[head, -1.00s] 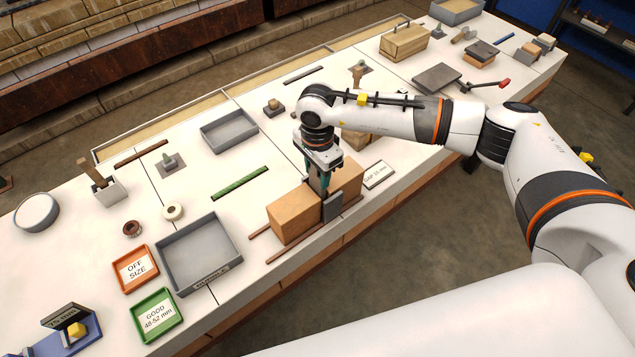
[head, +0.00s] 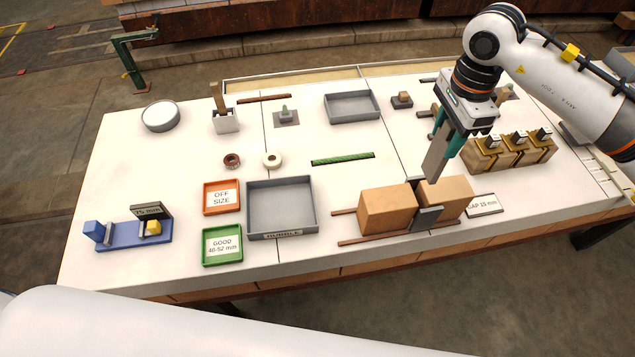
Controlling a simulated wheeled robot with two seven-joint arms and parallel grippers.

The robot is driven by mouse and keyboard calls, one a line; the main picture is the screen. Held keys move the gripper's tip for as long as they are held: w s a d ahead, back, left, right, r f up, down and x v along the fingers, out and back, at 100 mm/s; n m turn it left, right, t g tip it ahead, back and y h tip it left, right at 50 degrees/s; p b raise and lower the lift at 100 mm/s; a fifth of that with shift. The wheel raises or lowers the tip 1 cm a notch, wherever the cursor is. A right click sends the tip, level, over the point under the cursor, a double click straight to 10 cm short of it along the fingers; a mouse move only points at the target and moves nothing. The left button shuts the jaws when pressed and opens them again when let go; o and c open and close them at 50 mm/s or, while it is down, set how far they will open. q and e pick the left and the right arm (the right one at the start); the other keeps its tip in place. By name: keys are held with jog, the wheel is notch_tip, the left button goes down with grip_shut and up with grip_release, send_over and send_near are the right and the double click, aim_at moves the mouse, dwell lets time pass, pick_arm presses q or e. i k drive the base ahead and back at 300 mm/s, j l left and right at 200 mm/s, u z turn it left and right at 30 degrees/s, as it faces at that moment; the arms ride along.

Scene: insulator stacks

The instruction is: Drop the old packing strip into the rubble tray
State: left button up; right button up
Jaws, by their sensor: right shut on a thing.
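My right gripper (head: 448,140) is shut on a flat grey-brown strip (head: 434,163), which looks like the old packing strip. It hangs nearly upright, slightly tilted, above the gap between two tan bricks, the left brick (head: 387,211) and the right brick (head: 447,196). The strip's lower end overlaps the right brick's top in the picture. The rubble tray (head: 317,207) is a grey open tray with a RUBBLE label, left of the bricks; it looks empty. My left gripper is not in view.
A grey block (head: 428,218) stands at the front of the brick gap. Two thin brown rails (head: 362,239) lie under the bricks. A green strip (head: 343,159) lies behind the tray. Orange (head: 206,209) and green (head: 207,260) labelled trays stand left of it.

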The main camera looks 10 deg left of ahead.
aim_at(288, 212)
jog(key=k+l+u, duration=0.1)
jog(key=u, duration=0.75)
jog(key=k+u, duration=0.15)
jog(key=u, duration=0.3)
jog(key=k+u, duration=0.1)
jog(key=u, duration=0.3)
